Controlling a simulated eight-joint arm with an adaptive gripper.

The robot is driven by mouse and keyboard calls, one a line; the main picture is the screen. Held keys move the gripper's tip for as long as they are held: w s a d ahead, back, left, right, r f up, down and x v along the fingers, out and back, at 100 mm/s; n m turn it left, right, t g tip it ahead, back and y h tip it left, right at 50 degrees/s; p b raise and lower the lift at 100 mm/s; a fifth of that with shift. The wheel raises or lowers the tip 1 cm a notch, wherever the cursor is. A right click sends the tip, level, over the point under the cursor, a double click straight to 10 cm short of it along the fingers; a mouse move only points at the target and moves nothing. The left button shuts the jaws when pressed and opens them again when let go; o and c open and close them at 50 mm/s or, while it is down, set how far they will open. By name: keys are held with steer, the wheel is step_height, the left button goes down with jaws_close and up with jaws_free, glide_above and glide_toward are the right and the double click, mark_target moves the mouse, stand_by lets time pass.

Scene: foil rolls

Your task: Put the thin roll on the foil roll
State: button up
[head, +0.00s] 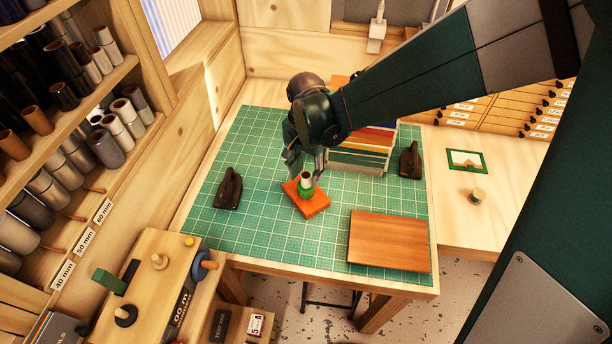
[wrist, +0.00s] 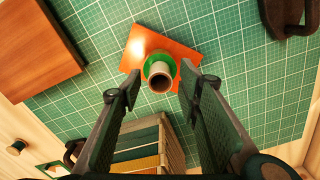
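A short upright roll, green at its base with a pale tube and brown core above (head: 306,181), stands on an orange square pad (head: 317,207). I cannot tell whether pale and green parts are one piece or two rolls stacked. My gripper (wrist: 160,88) is open, fingers on either side of the pale tube with visible gaps. In the head view my gripper (head: 308,162) is just above and behind the tube, partly hidden by my arm.
A green gridded mat (head: 260,140) covers the table. A brown board (head: 390,241) lies front right, dark iron-like tools (head: 229,190) (head: 411,160) stand left and right, and a rack of coloured sheets (head: 362,150) stands behind. Shelved rolls (head: 105,148) line the left. The front-left mat is clear.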

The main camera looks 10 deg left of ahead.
step_height(320, 180, up, 10)
stand_by(0.6)
steer(key=shift+r, duration=0.1)
stand_by(0.7)
steer(key=s+d+r+n+t, duration=0.1)
steer(key=d+r, duration=0.2)
steer(key=d, duration=0.3)
steer(key=s+d+r+t+y, duration=0.1)
steer(key=s+d+r, duration=0.1)
steer(key=d, duration=0.4)
steer(key=s+d+r+n+t, duration=0.1)
steer(key=d+r, duration=0.2)
steer(key=d, duration=0.2)
steer(key=s+d+n+t, duration=0.1)
steer(key=s+d+t, duration=0.1)
steer(key=s+d, duration=0.3)
steer(key=s+d+n+t+h, duration=0.1)
steer(key=s+d, duration=0.3)
steer(key=d, duration=0.7)
steer(key=shift+s+r+t, duration=0.35)
steer(key=shift+t, duration=0.25)
steer(key=shift+f, duration=0.1)
